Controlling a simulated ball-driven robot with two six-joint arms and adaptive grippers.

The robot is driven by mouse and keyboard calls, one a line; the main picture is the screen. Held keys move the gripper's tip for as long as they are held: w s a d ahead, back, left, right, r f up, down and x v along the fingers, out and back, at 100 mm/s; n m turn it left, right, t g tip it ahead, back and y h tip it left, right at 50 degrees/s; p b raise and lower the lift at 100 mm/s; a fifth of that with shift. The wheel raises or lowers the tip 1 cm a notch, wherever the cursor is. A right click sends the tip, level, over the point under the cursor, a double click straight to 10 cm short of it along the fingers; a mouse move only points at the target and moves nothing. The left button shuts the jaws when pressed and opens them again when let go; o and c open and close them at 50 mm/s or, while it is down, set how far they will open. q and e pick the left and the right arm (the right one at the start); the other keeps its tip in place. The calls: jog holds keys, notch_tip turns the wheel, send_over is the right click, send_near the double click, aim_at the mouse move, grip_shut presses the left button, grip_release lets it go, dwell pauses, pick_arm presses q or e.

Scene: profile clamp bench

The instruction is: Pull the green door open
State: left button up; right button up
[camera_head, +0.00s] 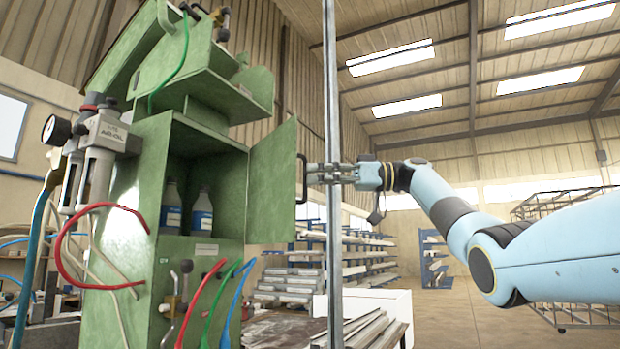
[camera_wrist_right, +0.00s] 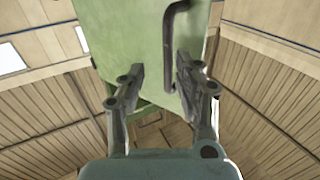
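The green door (camera_head: 270,185) stands swung open on the right side of the green cabinet (camera_head: 140,235). The shelf space behind it shows. Its dark bar handle (camera_head: 301,180) is upright near the door's outer edge. My right gripper (camera_head: 309,174) is at the handle, coming from the right. In the right wrist view, the fingers of the right gripper (camera_wrist_right: 161,72) are apart, with the handle (camera_wrist_right: 168,40) running between or just beyond them. I see a gap beside the handle, so the gripper is not closed on it. My left gripper is not in view.
A grey upright post (camera_head: 333,100) stands by my right gripper. Two bottles (camera_head: 202,214) stand inside the cabinet. Coloured hoses (camera_head: 218,295) hang on its front, and a gauge unit (camera_head: 100,140) is at its left. Metal profiles (camera_head: 370,328) lie below.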

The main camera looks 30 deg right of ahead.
jog(key=v, duration=0.9)
jog(key=shift+s+a+r, duration=0.15)
jog(key=shift+s+r, duration=0.05)
jog(key=shift+s, duration=0.25)
jog(key=shift+c, duration=0.2)
